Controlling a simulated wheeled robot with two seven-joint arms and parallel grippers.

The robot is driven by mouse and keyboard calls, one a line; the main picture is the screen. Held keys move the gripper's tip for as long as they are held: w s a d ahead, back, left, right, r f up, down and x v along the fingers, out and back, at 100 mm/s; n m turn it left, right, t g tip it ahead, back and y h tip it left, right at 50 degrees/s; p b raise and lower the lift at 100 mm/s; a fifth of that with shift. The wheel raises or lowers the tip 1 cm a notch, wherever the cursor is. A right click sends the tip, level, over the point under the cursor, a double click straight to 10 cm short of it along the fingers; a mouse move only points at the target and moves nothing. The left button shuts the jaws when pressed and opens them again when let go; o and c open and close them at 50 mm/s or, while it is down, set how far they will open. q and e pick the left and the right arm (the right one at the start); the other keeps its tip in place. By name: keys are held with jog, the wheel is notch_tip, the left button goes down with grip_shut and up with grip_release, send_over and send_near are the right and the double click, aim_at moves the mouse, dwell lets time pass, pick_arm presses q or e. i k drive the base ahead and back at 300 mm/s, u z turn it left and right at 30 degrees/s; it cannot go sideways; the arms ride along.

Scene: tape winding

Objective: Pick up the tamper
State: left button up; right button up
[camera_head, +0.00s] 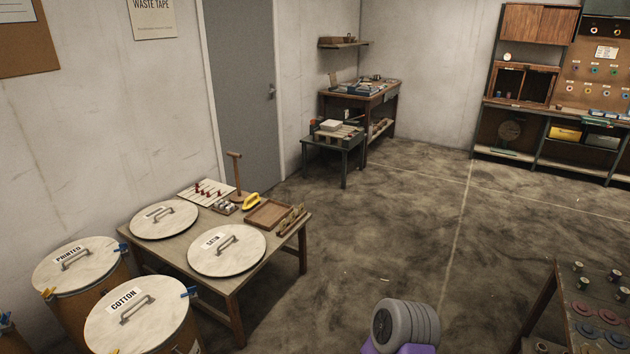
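A wooden tool with an upright shaft and a crossbar handle, which looks like the tamper (235,172), stands at the back of the low wooden table (262,275) on the left. Its lower end is partly hidden among the small items around it. Neither of my grippers is in view. A grey ribbed, purple part at the bottom edge looks like part of my own arm.
Round lids marked SATIN (227,250) and another (163,220) lie on the table, with a wooden tray (268,214) and a yellow-handled tool (251,202). Bins marked PRINTED (80,265) and COTTON (140,310) stand at front left. Open floor lies right of the table.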

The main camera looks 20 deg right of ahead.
aim_at(239, 197)
jog(key=z, duration=0.8)
jog(key=i, duration=2)
jog(key=z, duration=0.65)
jog(key=i, duration=1.95)
jog(key=u, duration=0.4)
jog(key=i, duration=1.85)
jog(key=u, duration=1.9)
jog(key=i, duration=1.1)
jog(key=u, duration=0.65)
